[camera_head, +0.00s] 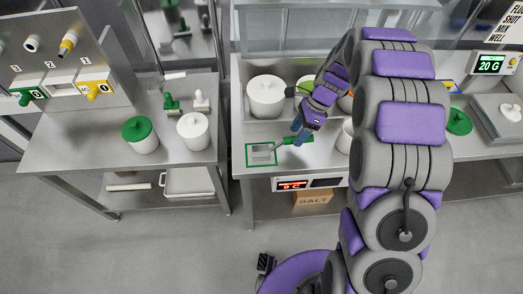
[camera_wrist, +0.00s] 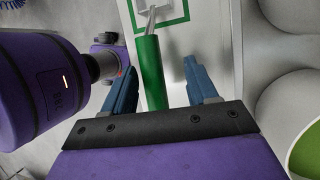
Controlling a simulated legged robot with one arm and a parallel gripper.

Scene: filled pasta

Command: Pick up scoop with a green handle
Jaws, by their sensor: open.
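The scoop's green handle (camera_head: 297,141) lies at the front of the right-hand steel counter, partly hidden by my gripper (camera_head: 302,131). Its metal end reaches left into a green-outlined square (camera_head: 248,154). In the wrist view, the green handle (camera_wrist: 152,75) runs up the picture to a thin metal shaft (camera_wrist: 152,20). The two blue fingers of my gripper (camera_wrist: 160,68) are open, one on each side of the handle, with a gap on both sides. The handle is nearer the left finger.
The left counter (camera_head: 165,92) holds a green-lidded pot (camera_head: 140,136), a white pot (camera_head: 194,131) and small green and white tools. A lit display (camera_head: 292,184) is on the counter's front edge.

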